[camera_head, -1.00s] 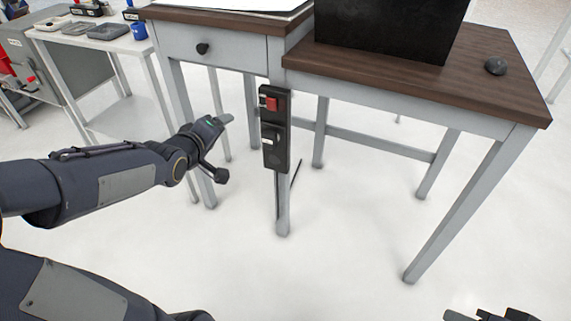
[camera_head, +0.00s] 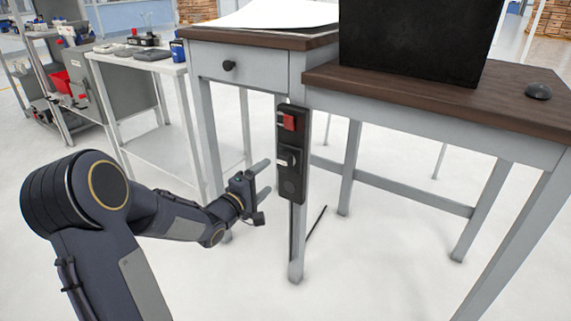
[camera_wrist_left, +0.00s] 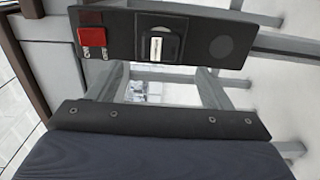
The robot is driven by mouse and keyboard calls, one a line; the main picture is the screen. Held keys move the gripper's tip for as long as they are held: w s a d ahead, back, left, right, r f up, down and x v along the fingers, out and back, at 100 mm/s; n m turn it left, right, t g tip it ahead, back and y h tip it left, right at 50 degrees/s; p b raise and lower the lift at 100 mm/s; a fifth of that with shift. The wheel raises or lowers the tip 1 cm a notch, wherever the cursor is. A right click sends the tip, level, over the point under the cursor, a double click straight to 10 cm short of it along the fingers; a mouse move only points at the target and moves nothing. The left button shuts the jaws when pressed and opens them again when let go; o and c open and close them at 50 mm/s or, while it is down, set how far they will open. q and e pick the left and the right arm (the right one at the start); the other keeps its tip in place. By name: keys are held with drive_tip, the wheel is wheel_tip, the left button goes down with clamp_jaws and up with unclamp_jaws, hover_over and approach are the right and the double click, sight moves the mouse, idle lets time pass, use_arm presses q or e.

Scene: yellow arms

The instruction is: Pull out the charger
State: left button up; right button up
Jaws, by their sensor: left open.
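A black socket panel (camera_head: 291,150) is fixed upright on the grey desk leg. It carries a red switch (camera_head: 290,122) near its top. A dark plug-like block, which looks like the charger (camera_head: 289,158), sits at its middle. In the left wrist view the panel lies across the top, with the red switch (camera_wrist_left: 92,37) at left and the charger (camera_wrist_left: 165,46), with a pale label, at centre. A round socket (camera_wrist_left: 222,46) is to its right. My left gripper (camera_head: 266,177) is open and empty, just left of the panel at about charger height, fingers pointing towards it. My right gripper is out of view.
The brown-topped desk (camera_head: 420,108) stands above and right of the panel, carrying a large black box (camera_head: 415,40) and a mouse (camera_head: 538,91). A drawer (camera_head: 240,64) is above left. A white side table (camera_head: 130,66) stands at left. The floor before the panel is clear.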

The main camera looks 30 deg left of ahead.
sight(282, 164)
use_arm(q)
drive_tip(key=w, duration=0.9)
drive_tip(key=shift+d, duration=0.4)
idle(1.0)
drive_tip(key=c, duration=1.3)
drive_tip(key=shift+s+a+p, duration=0.15)
drive_tip(key=shift+s+p, duration=0.05)
drive_tip(key=shift+s, duration=1.3)
drive_tip(key=shift+s+a+p, duration=0.1)
drive_tip(key=shift+s+p, duration=0.05)
drive_tip(key=shift+s, duration=1.35)
drive_tip(key=o, duration=1.4)
